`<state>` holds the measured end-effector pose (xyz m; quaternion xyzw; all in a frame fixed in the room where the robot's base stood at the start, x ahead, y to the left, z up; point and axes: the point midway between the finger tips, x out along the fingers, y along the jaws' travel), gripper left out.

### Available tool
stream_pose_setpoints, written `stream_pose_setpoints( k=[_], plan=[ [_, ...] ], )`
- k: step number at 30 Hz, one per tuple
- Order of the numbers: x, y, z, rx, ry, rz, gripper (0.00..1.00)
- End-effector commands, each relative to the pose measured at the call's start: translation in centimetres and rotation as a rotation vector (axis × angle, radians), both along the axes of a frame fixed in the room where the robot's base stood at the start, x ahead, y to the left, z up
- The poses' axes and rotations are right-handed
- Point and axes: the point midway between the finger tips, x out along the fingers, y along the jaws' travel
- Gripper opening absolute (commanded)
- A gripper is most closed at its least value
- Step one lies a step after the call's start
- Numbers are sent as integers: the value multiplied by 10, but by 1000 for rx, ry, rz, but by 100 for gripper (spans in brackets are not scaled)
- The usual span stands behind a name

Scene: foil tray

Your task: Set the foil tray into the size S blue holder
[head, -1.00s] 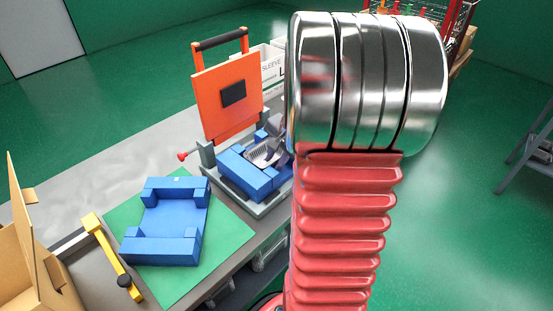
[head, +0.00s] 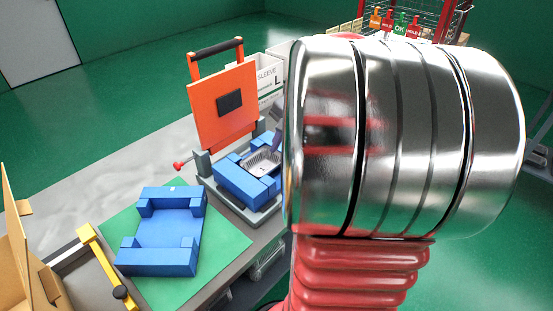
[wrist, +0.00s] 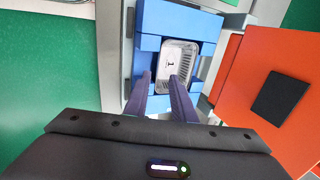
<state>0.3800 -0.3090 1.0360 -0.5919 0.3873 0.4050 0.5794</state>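The small silver foil tray (head: 263,161) lies in the recess of the blue holder (head: 245,187) on the press with the raised orange plate. It also shows in the wrist view (wrist: 182,52), with a dark mark on its floor, between the blocks of that holder (wrist: 180,18). I cannot tell whether it sits fully down. My gripper (wrist: 161,78) is above the tray's near end, its two purple fingers apart. The left finger is beside the tray and the right one overlaps it in the picture. In the head view my arm hides most of the gripper. No size mark is legible on the holder.
A larger, empty blue holder (head: 157,261) lies on a green mat (head: 222,245). The orange plate (head: 220,110) stands upright behind the press. A yellow bar (head: 103,262) and an open cardboard box (head: 25,265) are at left. White sleeve boxes (head: 262,72) stand behind.

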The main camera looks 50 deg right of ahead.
Motion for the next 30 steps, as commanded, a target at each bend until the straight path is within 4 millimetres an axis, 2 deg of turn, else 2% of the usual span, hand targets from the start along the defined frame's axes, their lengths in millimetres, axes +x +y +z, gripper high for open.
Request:
stream_pose_setpoints(
  k=[3, 9, 30],
  plan=[
    [-7, -1, 18, -3, -1, -1, 23],
    [-13, -1, 33, -1, 0, -1, 23],
    [-14, 0, 34, 0, 0, 0, 23]
  ],
)
